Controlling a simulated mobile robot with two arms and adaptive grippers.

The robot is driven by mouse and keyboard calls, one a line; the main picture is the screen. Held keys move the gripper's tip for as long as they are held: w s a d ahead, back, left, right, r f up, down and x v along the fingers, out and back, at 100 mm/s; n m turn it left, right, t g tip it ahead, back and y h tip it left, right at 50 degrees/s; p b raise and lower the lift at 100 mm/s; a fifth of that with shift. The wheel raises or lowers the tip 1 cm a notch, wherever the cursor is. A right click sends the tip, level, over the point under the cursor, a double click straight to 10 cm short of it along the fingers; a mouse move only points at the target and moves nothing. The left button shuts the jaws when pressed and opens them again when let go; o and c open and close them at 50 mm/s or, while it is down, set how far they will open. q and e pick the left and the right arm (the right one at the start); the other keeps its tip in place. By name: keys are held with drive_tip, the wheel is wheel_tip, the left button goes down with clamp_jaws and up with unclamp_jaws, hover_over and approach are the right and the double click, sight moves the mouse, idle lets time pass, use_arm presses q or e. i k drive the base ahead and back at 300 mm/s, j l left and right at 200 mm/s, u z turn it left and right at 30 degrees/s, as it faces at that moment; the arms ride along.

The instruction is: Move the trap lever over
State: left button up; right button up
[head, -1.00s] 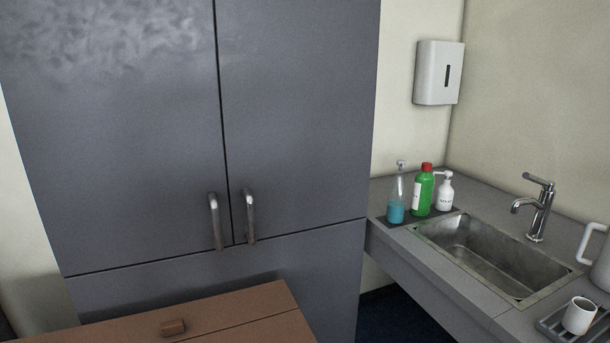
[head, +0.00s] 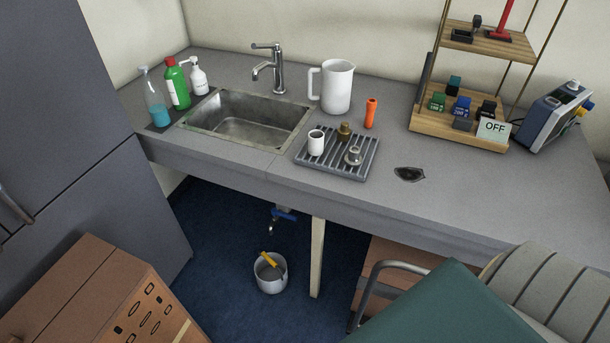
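A small blue lever (head: 284,214) shows under the counter, below the sink (head: 245,121). It sits on a short metal pipe fitting whose end (head: 271,228) points down. The upper part of the pipework is hidden by the counter front. A white bucket (head: 271,276) with a yellow-handled object in it stands on the floor roughly below the fitting. The lever is small in the head view, so its exact setting is hard to tell. Neither of my grippers is in view.
A wooden leg (head: 317,257) stands right of the bucket. A green-topped chair (head: 450,305) blocks the lower right. A brown cabinet (head: 75,290) stands lower left, before a grey cupboard (head: 80,150). Blue floor (head: 215,240) is open between them. Bottles, a drying rack (head: 338,167) and a jug (head: 336,88) stand on the counter.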

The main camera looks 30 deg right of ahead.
sight(274, 212)
drive_tip(key=k+z, duration=0.15)
drive_tip(key=z, duration=0.7)
